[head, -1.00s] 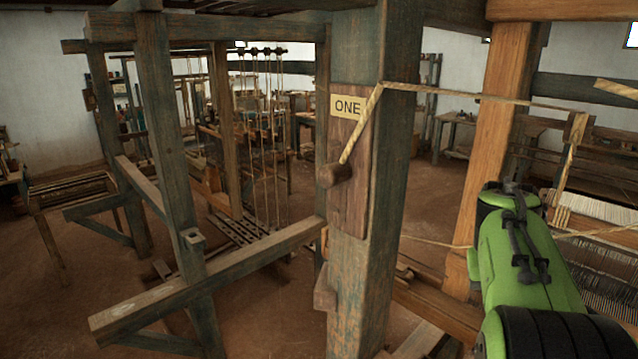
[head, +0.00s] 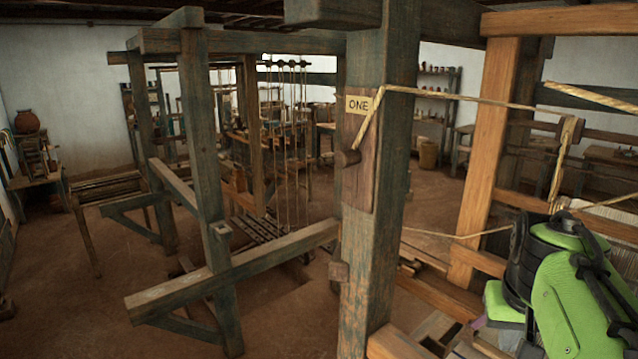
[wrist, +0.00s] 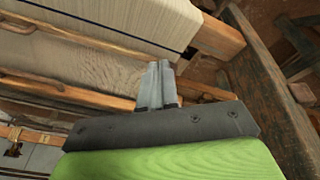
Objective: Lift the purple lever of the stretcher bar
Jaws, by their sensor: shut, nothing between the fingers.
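My gripper (wrist: 158,84) shows in the wrist view with its two grey fingers together and nothing between them. It is above the loom, over wooden bars beside pale woven cloth (wrist: 75,68). I cannot make out the stretcher bar or its purple lever for sure in the wrist view. In the head view a small purplish patch (head: 478,322) shows low at the right, beside my green arm; I cannot tell what it is. My arm hides part of the loom there, and my fingertips are not visible in the head view.
A wooden frame (head: 240,268) stands left. A cloth roll (wrist: 130,18) and dark beam (wrist: 275,85) flank my gripper's area.

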